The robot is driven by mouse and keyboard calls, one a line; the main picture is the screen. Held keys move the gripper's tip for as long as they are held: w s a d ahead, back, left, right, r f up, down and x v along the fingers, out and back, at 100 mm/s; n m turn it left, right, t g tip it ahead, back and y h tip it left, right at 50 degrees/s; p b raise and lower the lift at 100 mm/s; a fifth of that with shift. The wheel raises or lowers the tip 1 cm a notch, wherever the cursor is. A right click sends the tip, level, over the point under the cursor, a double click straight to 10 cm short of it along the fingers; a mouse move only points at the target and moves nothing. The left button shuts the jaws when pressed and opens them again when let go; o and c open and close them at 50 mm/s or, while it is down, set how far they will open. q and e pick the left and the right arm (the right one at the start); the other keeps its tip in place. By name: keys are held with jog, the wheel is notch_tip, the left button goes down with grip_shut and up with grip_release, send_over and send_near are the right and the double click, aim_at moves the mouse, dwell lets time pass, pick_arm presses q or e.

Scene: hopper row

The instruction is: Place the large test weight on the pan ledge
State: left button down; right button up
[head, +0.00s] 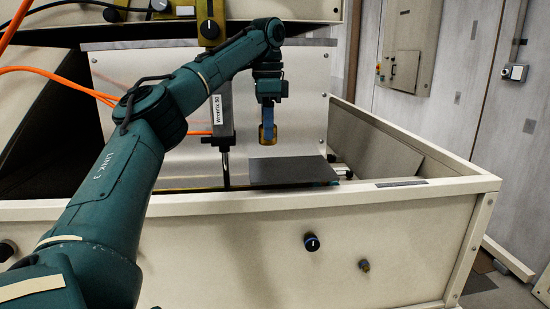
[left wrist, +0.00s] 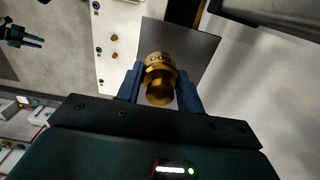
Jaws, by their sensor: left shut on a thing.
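The large test weight is a brass cylinder with a knob; it sits between the fingers of my left gripper in the left wrist view (left wrist: 158,78). In the head view my left gripper (head: 268,134) points down and is shut on the weight, which is mostly hidden by the fingers there. The pan ledge is a dark flat plate (head: 290,170) just below the gripper in the head view. It also shows in the left wrist view as a dark grey plate (left wrist: 190,42) beyond the weight. The weight appears held above the plate, apart from it. My right gripper is not clearly identifiable.
A cream bin wall (head: 230,208) with knobs runs along the front. A metal back panel (head: 300,75) stands behind the plate. Orange cables (head: 60,75) hang at left.

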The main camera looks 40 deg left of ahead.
pick_arm(q)
jog(key=shift+f, duration=3.75)
jog(key=shift+f, duration=0.1)
jog(key=c, duration=0.9)
grip_release()
notch_tip(320, 180, up, 12)
jog(key=shift+r, duration=0.1)
